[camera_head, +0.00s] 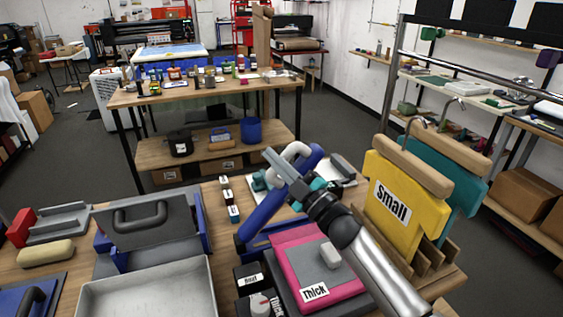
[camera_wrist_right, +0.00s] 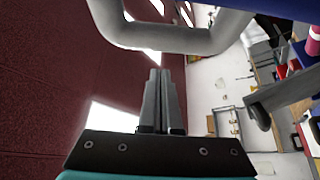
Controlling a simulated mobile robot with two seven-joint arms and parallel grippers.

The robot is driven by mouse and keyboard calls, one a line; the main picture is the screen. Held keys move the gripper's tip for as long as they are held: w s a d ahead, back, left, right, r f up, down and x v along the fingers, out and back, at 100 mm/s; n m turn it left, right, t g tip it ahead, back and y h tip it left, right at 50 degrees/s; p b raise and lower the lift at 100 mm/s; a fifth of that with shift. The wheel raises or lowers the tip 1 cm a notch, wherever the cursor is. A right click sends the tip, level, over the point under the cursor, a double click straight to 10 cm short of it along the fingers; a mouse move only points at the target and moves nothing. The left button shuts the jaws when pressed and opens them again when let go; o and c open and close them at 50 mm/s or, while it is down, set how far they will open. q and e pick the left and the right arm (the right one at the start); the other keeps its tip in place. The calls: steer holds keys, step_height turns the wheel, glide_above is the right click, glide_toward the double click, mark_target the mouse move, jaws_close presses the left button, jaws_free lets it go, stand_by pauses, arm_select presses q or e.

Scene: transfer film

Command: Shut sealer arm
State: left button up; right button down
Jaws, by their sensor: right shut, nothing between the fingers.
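The raised blue arm (camera_head: 268,215), which looks like the sealer arm, slants up to the right over the workbench. Its pale grey handle (camera_head: 297,150) is at the top. My right gripper (camera_head: 270,154) is shut and empty, close beside this handle in the head view. In the right wrist view, the closed fingers (camera_wrist_right: 159,74) point toward the looped grey handle (camera_wrist_right: 165,38), with a visible gap between. Part of the blue arm (camera_wrist_right: 280,5) shows at the top right there. My forearm and wrist hide some of the arm's lower part. My left gripper is not in view.
A pink and grey slab labelled Thick (camera_head: 287,238) lies beneath my right arm. A yellow board labelled Small (camera_head: 395,205) stands in a wooden rack to the right. An empty grey tray (camera_head: 150,308) and a grey handled lid (camera_head: 170,232) are on the left.

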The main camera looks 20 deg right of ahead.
steer(key=shift+w+d+f, duration=0.2)
steer(key=shift+d+f, duration=0.65)
steer(key=shift+d, duration=0.05)
steer(key=d+f+m+t+h+b, duration=0.3)
steer(key=d+f+m+h+b, duration=0.1)
steer(key=d+f+m+b, duration=0.4)
steer(key=shift+w+d+m+b, duration=0.15)
steer(key=shift+d+m+b, duration=0.15)
steer(key=shift+d+b, duration=0.85)
